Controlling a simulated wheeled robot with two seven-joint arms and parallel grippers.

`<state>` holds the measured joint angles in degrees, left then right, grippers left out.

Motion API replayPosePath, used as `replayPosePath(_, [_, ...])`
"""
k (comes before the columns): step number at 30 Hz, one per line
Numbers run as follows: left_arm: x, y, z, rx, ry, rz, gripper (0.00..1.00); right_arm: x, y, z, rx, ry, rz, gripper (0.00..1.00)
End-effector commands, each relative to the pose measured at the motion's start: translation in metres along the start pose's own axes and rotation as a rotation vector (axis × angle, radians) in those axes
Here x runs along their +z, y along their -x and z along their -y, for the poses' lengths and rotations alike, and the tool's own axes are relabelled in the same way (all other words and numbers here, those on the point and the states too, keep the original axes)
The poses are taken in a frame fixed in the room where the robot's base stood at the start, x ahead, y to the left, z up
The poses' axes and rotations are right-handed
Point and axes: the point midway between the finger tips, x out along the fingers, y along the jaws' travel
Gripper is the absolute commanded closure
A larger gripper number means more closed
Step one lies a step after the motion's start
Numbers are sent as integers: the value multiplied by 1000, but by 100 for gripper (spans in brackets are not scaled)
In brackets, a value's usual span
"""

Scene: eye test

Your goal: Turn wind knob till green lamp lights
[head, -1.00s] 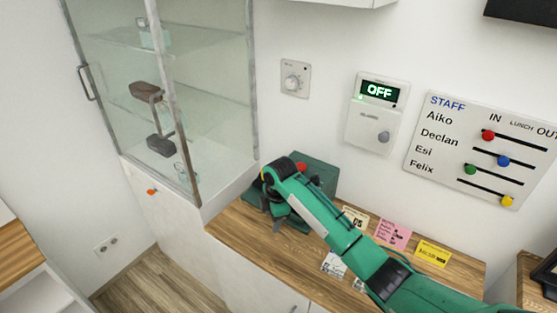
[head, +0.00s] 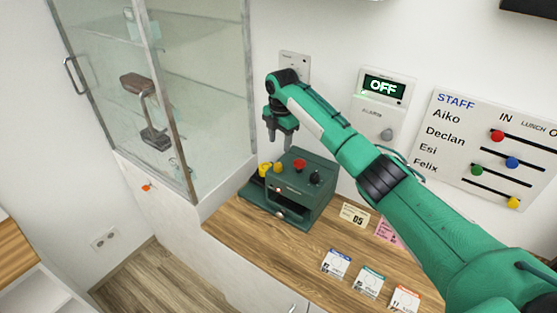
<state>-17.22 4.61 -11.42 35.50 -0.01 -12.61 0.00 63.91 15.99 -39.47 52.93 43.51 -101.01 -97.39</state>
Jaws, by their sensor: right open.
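A dark green box (head: 305,205) stands on the wooden counter. On its top are a red button (head: 299,165), a black knob (head: 316,178) and yellow round parts (head: 265,169) at its left. I cannot tell which of these is the wind knob. A small pale reddish spot shows on its front; I see no lit green lamp on the box. My right gripper (head: 281,143) is open and empty, pointing down above the back left of the box, apart from it. My left gripper is out of view.
A glass cabinet (head: 205,95) stands close at the left. A wall panel (head: 384,88) reads OFF, and a staff board (head: 490,150) hangs at the right. Several cards lie on the counter (head: 262,243), whose front left is clear.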

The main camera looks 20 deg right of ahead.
Motion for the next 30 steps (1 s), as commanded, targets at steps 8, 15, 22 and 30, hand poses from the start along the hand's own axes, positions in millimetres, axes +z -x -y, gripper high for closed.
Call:
replayPosePath(8, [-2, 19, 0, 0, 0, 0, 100, -1, -58, 1, -4, -2, -2, 50])
replayPosePath(15, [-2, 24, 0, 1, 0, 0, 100, -1, -90, 0, -1, -1, -1, 50])
replayPosePath(22, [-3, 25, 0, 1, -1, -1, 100, 0, -99, 0, 0, 0, 0, 50])
replayPosePath(30, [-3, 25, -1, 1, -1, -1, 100, 0, -99, 0, 0, -1, 0, 68])
